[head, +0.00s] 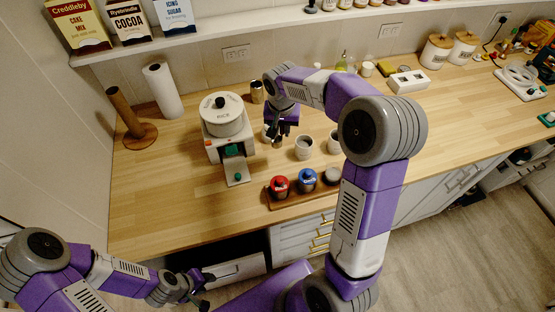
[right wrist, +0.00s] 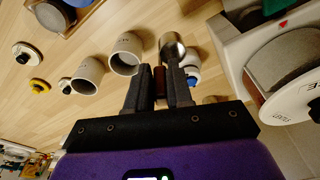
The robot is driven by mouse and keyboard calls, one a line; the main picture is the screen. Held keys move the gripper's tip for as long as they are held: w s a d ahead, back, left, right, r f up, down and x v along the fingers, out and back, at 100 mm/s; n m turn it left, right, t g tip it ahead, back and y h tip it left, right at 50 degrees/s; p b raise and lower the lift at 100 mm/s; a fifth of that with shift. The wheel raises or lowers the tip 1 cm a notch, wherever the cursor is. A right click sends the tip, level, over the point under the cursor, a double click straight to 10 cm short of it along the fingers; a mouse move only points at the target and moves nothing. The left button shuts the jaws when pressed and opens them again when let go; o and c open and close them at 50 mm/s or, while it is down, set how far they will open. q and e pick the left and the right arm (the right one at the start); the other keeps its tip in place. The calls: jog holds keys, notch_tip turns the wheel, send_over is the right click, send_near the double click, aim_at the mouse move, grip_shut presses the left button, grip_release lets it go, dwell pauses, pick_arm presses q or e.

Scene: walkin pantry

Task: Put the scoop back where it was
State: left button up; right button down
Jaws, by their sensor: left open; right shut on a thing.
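My right gripper (right wrist: 160,85) is shut on the brown handle of a scoop (right wrist: 172,48), whose round metal cup shows just beyond the fingertips. In the head view, my right gripper (head: 278,132) is over the counter, right of the white rice dispenser (head: 223,122) and close to open white canisters (head: 304,148). The scoop cannot be made out there. Two open canisters (right wrist: 126,53) lie left of the fingers in the right wrist view, apart from the scoop. My left gripper (head: 192,288) is open and empty, low in front of the counter.
A wooden tray (head: 273,201) with red, blue and grey-lidded jars lies at the counter's front edge. A paper roll (head: 163,90), a wooden holder (head: 134,128) and a metal can (head: 257,92) stand further back. The counter's left front is clear.

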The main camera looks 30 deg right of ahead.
jog(key=shift+s+f+b, duration=0.1)
jog(key=shift+f+b, duration=0.3)
jog(key=shift+f, duration=4.15)
jog(key=shift+f, duration=0.1)
jog(key=c, duration=1)
grip_release()
jog(key=r, duration=0.4)
jog(key=s+r+p, duration=0.1)
jog(key=r, duration=0.3)
jog(key=a+r, duration=0.1)
jog(key=r, duration=0.3)
jog(key=shift+s+r, duration=0.1)
jog(key=shift+s, duration=0.2)
